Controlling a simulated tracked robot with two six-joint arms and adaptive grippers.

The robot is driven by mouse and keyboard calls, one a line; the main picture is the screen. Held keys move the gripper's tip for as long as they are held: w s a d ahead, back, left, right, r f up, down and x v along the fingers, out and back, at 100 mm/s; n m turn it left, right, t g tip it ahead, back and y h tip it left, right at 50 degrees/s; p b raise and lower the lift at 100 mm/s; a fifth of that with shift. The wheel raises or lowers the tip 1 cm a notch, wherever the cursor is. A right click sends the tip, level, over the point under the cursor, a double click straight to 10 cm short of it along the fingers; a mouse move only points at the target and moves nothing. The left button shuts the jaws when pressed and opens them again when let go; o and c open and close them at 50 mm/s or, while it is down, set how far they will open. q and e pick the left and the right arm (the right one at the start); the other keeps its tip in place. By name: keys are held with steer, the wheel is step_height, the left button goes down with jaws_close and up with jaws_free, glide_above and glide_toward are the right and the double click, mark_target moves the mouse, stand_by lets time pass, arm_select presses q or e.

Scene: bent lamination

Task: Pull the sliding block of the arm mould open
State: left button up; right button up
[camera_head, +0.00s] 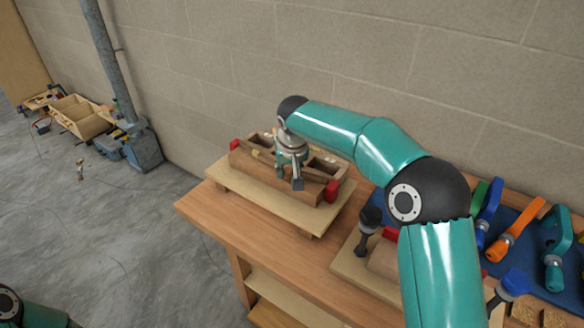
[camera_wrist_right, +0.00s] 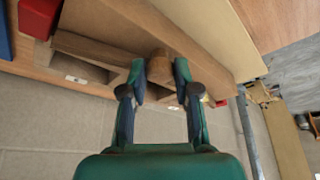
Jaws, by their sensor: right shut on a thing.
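The arm mould (camera_head: 258,170) is a brown wooden block form with hollow sides and red end pieces, lying on a pale board (camera_head: 230,185) on the bench. My right gripper (camera_head: 289,181) reaches down over the middle of the mould. In the right wrist view, the fingers of this gripper (camera_wrist_right: 160,76) are on both sides of a round wooden knob (camera_wrist_right: 159,66), shut on it. The knob stands at the edge of the mould's long bar (camera_wrist_right: 95,50). I cannot tell whether the sliding block is separated from the mould body. My left gripper is out of view.
The wooden bench (camera_head: 210,207) stands against a block wall. A second board with a dark-handled clamp (camera_head: 368,220) lies nearer. Orange (camera_head: 515,232) and other coloured clamps lie on a blue mat at right. Grey floor is open at left, with a pipe (camera_head: 103,55) beyond.

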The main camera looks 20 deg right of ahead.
jaws_close()
steer(key=shift+s+a, duration=0.1)
steer(key=shift+a, duration=0.05)
steer(key=s+a+b, duration=0.2)
steer(key=shift+a+f+b, duration=0.15)
steer(key=shift+a+b, duration=0.15)
steer(key=shift+b, duration=0.05)
steer(key=shift+s+a, duration=0.1)
steer(key=shift+a, duration=0.05)
steer(key=o, duration=1)
jaws_free()
steer(key=shift+r, duration=0.2)
